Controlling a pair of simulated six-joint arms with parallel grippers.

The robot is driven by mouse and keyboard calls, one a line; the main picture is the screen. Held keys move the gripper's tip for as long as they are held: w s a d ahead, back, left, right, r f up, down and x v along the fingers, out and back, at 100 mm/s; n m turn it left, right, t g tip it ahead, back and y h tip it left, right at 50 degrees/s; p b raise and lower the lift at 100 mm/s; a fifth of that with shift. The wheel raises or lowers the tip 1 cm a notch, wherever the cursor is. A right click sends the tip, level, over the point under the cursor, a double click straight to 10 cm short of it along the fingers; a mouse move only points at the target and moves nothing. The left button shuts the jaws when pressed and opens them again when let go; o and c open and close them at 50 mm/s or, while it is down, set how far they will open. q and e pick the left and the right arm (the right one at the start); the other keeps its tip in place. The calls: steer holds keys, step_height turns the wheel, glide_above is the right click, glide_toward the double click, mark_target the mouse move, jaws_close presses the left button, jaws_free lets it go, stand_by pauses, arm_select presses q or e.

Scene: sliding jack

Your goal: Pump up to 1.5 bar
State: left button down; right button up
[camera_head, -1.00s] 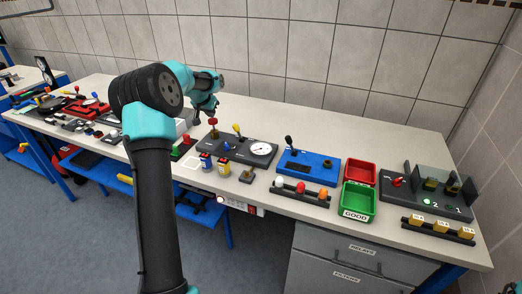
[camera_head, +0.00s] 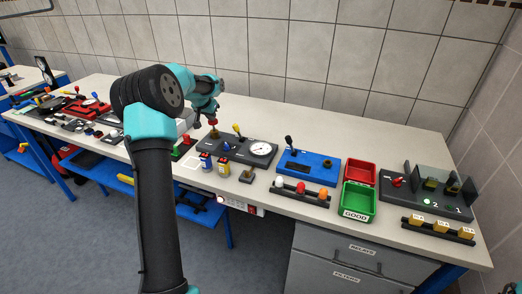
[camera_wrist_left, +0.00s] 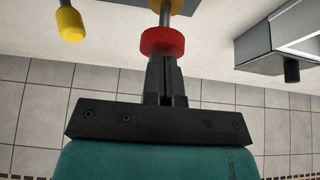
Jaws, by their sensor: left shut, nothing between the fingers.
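A dark grey pump panel (camera_head: 208,149) stands on the bench. It carries a white round gauge (camera_head: 261,149), a yellow-tipped lever (camera_head: 237,129), a blue part (camera_head: 227,146) and a red knob (camera_head: 213,123) on a metal rod at its left. The gauge needle is too small to read. My left gripper (camera_head: 212,118) is shut just above the red knob. In the left wrist view the shut fingertips (camera_wrist_left: 166,58) meet the red knob (camera_wrist_left: 162,41) end-on, without gripping around it. The yellow handle (camera_wrist_left: 69,24) hangs to the left there. My right gripper is not visible.
A blue panel (camera_head: 309,171), a red bin (camera_head: 360,173) and a green bin (camera_head: 357,205) stand to the right. Small blue and yellow containers (camera_head: 223,168) stand in front of the pump panel. The bench behind the panels is clear up to the tiled wall.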

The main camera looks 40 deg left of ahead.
mark_target(212, 123)
arm_select(q)
steer(key=shift+f, duration=1.95)
steer(key=shift+r, duration=2.05)
steer(key=shift+f, duration=1.65)
steer(key=shift+r, duration=1.65)
steer(key=shift+f, duration=0.35)
steer(key=shift+r, duration=0.35)
